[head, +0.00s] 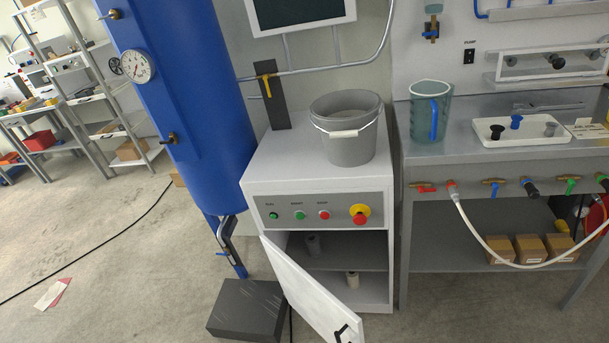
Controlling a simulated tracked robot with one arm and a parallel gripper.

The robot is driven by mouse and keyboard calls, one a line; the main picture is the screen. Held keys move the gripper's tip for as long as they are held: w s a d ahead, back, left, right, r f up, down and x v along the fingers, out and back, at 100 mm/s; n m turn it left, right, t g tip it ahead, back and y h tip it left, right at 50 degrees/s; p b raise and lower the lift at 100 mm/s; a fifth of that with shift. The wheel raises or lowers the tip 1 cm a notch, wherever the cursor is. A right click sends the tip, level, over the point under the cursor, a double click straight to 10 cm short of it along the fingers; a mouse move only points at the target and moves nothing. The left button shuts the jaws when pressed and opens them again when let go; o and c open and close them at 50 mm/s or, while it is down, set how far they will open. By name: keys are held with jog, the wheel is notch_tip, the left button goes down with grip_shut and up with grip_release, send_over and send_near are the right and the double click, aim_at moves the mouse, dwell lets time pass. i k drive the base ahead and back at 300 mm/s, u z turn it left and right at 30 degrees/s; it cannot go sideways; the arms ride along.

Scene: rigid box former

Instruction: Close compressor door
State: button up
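The compressor cabinet (320,178) is a white-grey box in the middle of the head view, with a control panel of buttons on its upper front. Its white door (308,292) stands open, hinged at the left, swung out toward me and leaning across the lower part of the view. A black handle (343,333) shows near the door's lower free corner, partly cut off by the bottom edge. My gripper is not in view.
A blue tank (185,90) stands left of the cabinet, with a dark grey block (247,310) on the floor near the door. A grey bucket (345,140) sits on the cabinet. A workbench (470,155) stands close on the right. The floor at left is mostly clear.

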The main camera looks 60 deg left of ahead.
aim_at(335, 322)
jog(key=u, duration=0.05)
jog(key=k, duration=1.2)
jog(key=u, duration=1.05)
jog(key=i, duration=1)
jog(key=z, duration=0.1)
